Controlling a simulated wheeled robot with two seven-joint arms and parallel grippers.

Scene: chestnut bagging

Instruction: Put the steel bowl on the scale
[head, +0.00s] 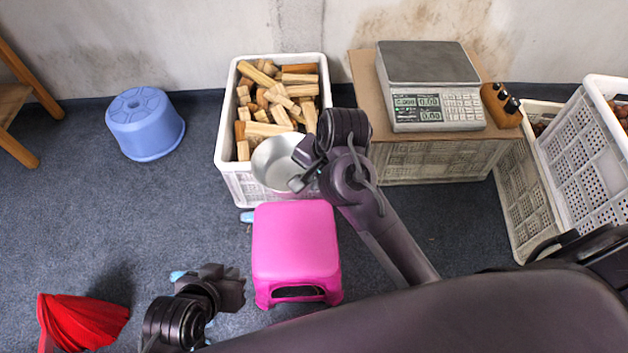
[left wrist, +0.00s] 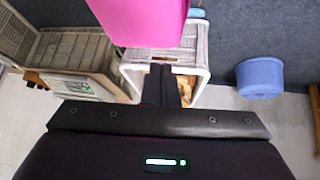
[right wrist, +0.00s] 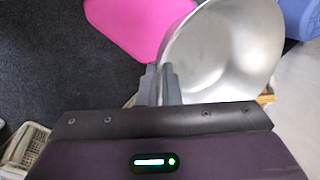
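The steel bowl (head: 271,165) is at the front of the crate of wood pieces, overlapping its front rim in the head view. My right gripper (head: 300,182) is shut on the bowl's right rim. In the right wrist view the bowl (right wrist: 222,50) fills the upper right, its rim between my fingers (right wrist: 161,75). I cannot tell whether the bowl touches the wood. The scale (head: 428,65), grey with lit displays, stands at the back right with its plate empty. My left gripper (head: 232,285) is low at the front left, empty, its fingers (left wrist: 170,85) close together in the left wrist view.
The scale rests on a cardboard-topped crate (head: 430,155). The white wood crate (head: 228,115) is left of it, and a pink stool (head: 295,245) stands in front. A blue stool (head: 146,125) and red cloth (head: 82,320) are left. Crates with chestnuts (head: 590,135) are right.

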